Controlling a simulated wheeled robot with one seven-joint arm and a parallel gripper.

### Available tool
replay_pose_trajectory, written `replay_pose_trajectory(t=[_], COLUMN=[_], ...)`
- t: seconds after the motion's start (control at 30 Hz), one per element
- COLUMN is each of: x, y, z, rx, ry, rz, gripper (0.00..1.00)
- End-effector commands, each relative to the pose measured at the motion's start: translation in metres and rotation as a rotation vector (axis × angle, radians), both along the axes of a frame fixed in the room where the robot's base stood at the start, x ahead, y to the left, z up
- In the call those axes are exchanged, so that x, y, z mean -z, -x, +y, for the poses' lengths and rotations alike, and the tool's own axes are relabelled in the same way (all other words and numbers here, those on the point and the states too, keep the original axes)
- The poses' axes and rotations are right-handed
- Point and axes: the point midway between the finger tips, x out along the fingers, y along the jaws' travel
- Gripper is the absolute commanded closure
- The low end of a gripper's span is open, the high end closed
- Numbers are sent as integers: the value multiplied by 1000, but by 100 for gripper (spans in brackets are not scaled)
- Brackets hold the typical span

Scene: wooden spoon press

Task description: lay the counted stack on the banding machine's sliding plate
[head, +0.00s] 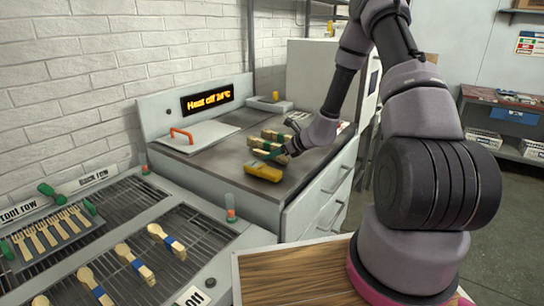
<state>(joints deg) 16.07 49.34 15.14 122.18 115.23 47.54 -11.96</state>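My gripper (275,155) reaches down at the right of the grey worktop. Its fingers are small and partly hidden, so I cannot tell whether they are open or shut. Pale wooden stacks with green parts (266,143) lie at the fingertips; I cannot tell if one is held. A light flat plate with an orange handle (183,134) lies at the left of the worktop, below a lit display (207,97). I cannot tell whether it is the banding machine's sliding plate. No stack shows on it.
A yellow device (264,172) lies near the worktop's front edge, close to my gripper. At left, slatted racks hold wooden forks (53,229) and blue-banded spoons (134,262). A bare wooden board (294,276) is in front. Bare worktop lies between the plate and the stacks.

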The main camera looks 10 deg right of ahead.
Motion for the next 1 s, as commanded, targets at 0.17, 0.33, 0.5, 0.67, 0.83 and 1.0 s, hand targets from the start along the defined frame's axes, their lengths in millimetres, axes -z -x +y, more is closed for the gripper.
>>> replay_pose_trajectory(t=[0.17, 0.33, 0.5, 0.67, 0.83, 1.0], x=[0, 0, -2, -14, -44, -76], y=[0, 0, 0, -1, 0, 0], z=[0, 0, 0, 0, 0, 0], rx=[0, 0, -1, -1, -2, -1], ry=[0, 0, 1, 1, 3, 3], rz=[0, 0, -1, -3, -6, -4], gripper=[100, 100, 100, 100, 100, 100])
